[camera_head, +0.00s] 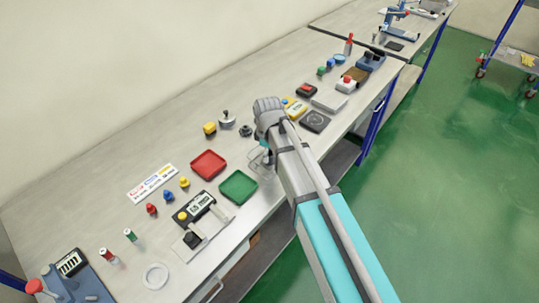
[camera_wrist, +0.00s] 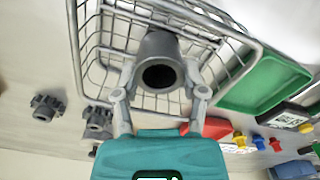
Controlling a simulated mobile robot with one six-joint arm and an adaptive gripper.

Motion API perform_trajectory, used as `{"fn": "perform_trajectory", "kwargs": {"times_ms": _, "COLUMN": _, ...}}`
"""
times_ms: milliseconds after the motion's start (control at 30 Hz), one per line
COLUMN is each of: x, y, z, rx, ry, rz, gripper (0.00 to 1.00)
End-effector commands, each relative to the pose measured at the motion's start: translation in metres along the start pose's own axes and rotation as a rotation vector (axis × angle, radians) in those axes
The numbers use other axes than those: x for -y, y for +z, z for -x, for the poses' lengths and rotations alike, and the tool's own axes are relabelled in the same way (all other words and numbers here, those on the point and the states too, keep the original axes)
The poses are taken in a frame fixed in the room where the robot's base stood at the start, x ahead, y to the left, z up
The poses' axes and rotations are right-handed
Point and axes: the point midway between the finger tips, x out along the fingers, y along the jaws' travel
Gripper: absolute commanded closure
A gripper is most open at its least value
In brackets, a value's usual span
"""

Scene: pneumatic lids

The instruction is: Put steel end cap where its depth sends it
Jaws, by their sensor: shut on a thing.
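A dark grey steel end cap (camera_wrist: 160,66), a short cylinder with a dark round hole in its visible end, is between the two fingers of my gripper (camera_wrist: 161,92) in the wrist view. The fingers are shut on its sides. It is over or within a wire basket (camera_wrist: 90,50); I cannot tell how high. In the head view my arm mostly hides the gripper and cap, and the basket (camera_head: 257,160) shows beside it. A green tray (camera_head: 238,187) and a red tray (camera_head: 208,164) lie to the left. A gauge with a display (camera_head: 197,207) stands nearer.
Small grey fittings (camera_wrist: 98,120) lie beside the basket in the wrist view. A printed label strip (camera_head: 152,183), coloured pegs and a white ring (camera_head: 155,276) are on the bench. A black scale-like plate (camera_head: 315,121) and other boxes lie farther along.

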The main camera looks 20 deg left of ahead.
Motion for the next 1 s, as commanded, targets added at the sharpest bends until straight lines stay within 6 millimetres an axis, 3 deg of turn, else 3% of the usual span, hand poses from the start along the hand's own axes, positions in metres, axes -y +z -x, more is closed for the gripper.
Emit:
{"fn": "perform_trajectory", "kwargs": {"times_ms": 300, "x": -0.0001, "y": 0.0002, "z": -0.0035, "rx": 0.000, "ry": 0.000, "rz": 0.000, "gripper": 1.00}}
{"fn": "perform_trajectory", "kwargs": {"times_ms": 333, "x": -0.0001, "y": 0.0002, "z": -0.0034, "rx": 0.000, "ry": 0.000, "rz": 0.000, "gripper": 0.43}}
{"fn": "perform_trajectory", "kwargs": {"times_ms": 500, "x": -0.0001, "y": 0.0002, "z": -0.0025, "rx": 0.000, "ry": 0.000, "rz": 0.000, "gripper": 0.11}}
{"fn": "perform_trajectory", "kwargs": {"times_ms": 1000, "x": -0.0001, "y": 0.0001, "z": -0.0011, "rx": 0.000, "ry": 0.000, "rz": 0.000, "gripper": 0.11}}
